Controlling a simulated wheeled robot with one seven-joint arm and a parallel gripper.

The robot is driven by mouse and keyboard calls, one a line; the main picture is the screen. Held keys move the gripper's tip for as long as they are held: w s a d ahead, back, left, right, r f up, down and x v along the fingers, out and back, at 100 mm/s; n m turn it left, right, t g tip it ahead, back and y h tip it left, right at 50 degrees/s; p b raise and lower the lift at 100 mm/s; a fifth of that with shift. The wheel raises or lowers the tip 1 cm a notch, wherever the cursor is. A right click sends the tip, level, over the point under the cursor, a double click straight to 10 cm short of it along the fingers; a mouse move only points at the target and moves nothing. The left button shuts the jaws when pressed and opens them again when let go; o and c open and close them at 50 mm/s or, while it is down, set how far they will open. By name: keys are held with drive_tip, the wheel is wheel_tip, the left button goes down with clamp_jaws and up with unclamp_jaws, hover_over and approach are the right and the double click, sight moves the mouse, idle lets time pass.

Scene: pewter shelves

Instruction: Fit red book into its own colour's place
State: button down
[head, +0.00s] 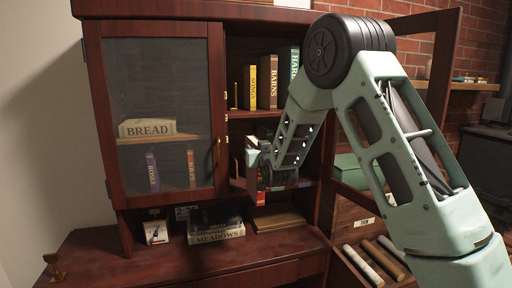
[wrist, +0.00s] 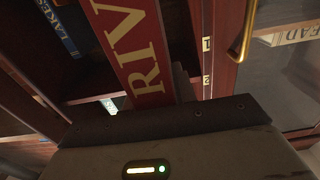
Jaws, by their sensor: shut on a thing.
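In the head view my gripper (head: 264,174) is at the open middle bay of the cabinet, at the lower shelf level. No red-marked place can be made out.
A glass door (head: 160,110) with a brass handle (wrist: 243,40) closes the left bay. Upright books (head: 268,82) stand on the shelf above. A blue book (wrist: 60,27) stands left of the red one. Stacked books (head: 216,232) lie on the counter below.

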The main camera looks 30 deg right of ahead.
drive_tip(key=shift+b, duration=0.5)
drive_tip(key=f+b+x, duration=0.1)
drive_tip(key=x, duration=2.1)
drive_tip(key=shift+f, duration=0.25)
idle(1.3)
drive_tip(key=shift+s+d, duration=0.1)
drive_tip(key=c, duration=1)
unclamp_jaws()
drive_tip(key=shift+c, duration=0.2)
drive_tip(key=b+v, duration=0.3)
drive_tip(key=v, duration=1.4)
drive_tip(key=shift+s+b, duration=0.2)
drive_tip(key=shift+b, duration=0.2)
